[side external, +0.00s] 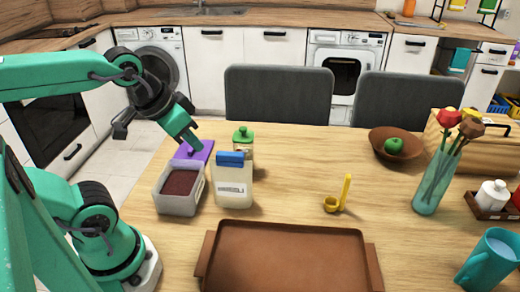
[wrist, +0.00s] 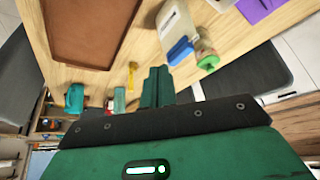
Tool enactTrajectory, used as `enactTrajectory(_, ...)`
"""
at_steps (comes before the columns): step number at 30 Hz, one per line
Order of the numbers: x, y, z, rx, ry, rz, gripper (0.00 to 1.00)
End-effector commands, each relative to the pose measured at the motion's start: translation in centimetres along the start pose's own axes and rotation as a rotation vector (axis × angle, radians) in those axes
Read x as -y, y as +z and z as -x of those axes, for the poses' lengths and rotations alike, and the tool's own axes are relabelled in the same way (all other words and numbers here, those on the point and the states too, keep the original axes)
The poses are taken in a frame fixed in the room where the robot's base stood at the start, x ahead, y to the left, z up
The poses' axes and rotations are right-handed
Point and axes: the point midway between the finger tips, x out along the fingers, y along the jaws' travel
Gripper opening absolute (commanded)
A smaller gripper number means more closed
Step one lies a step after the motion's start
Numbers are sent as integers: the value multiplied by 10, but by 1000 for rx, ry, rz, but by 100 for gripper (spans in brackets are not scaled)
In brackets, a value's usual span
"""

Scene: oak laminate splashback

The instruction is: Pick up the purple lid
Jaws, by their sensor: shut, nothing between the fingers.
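The purple lid (side external: 205,152) lies just behind the grey container in the side external view. It also shows at the top right edge of the wrist view (wrist: 258,9), partly cut off. My gripper (side external: 196,145) is shut and empty. In the side external view its fingertips appear over the lid and hide part of it. In the wrist view the closed fingers (wrist: 157,86) point away from the lid, which is off to their upper right. I cannot tell the exact height of the fingertips above the lid.
A grey container (side external: 180,206) with dark red contents stands before the lid. A blue-capped jar (side external: 233,190) and a green-lidded jar (side external: 243,140) stand to the right. A brown tray (side external: 290,228) is in front, a yellow scoop (side external: 335,203) farther right. Clear table lies between.

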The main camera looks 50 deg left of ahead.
Motion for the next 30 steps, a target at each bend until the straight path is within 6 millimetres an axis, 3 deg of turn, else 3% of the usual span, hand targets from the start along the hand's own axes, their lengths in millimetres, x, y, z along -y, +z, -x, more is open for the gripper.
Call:
enactTrajectory(2, 0, 0, 0, 0, 0, 0, 0)
enactTrajectory(8, 0, 0, 0, 0, 0, 0, 37)
enactTrajectory(9, 0, 0, 0, 0, 0, 0, 40)
enactTrajectory(20, 2, -2, 0, 4, -3, 6, 40)
enactTrajectory(30, 24, -27, -12, 66, -43, 95, 40)
